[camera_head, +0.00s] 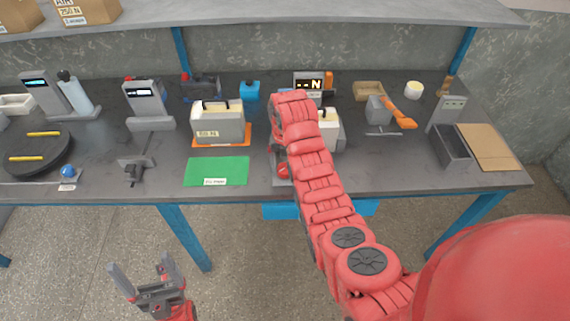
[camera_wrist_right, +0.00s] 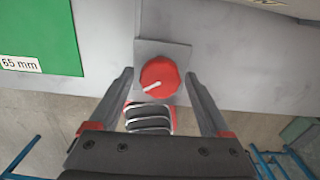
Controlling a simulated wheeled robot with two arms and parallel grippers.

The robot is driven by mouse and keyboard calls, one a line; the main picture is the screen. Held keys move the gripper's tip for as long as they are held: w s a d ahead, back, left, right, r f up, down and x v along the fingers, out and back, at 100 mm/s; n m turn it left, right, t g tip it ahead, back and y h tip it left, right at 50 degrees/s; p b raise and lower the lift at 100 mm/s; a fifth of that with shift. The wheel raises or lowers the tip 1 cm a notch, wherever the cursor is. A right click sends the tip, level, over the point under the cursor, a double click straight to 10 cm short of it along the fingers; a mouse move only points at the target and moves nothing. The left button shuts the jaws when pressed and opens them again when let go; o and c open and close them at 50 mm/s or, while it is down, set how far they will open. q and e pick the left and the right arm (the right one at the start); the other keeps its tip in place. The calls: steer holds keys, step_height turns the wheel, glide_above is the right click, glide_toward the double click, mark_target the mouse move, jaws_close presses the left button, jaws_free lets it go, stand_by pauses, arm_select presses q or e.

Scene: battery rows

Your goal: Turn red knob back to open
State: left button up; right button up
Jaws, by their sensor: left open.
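The red knob (camera_wrist_right: 160,77) sits on a square grey plate (camera_wrist_right: 178,50) at the table's front edge. Its white mark points to the lower left in the right wrist view. In the head view the knob (camera_head: 284,170) shows beside my right arm. My right gripper (camera_wrist_right: 158,74) is open, with one finger on each side of the knob in the picture; I see no contact, and the depth between them is unclear. In the head view that gripper is mostly hidden by its own arm. My left gripper (camera_head: 145,272) is open and empty, low in front of the table.
A green mat (camera_head: 217,171) lies left of the knob. A grey box on an orange base (camera_head: 222,142) stands behind it. A second pale box (camera_head: 330,130) is partly hidden by my right arm. A black round plate (camera_head: 38,152) is far left.

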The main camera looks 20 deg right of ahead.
steer(key=shift+o, duration=0.5)
steer(key=shift+r+p, duration=0.3)
step_height(320, 180, up, 9)
steer(key=p, duration=0.8)
step_height(320, 180, up, 8)
steer(key=p, duration=0.3)
glide_above(285, 167)
steer(key=shift+f, duration=0.1)
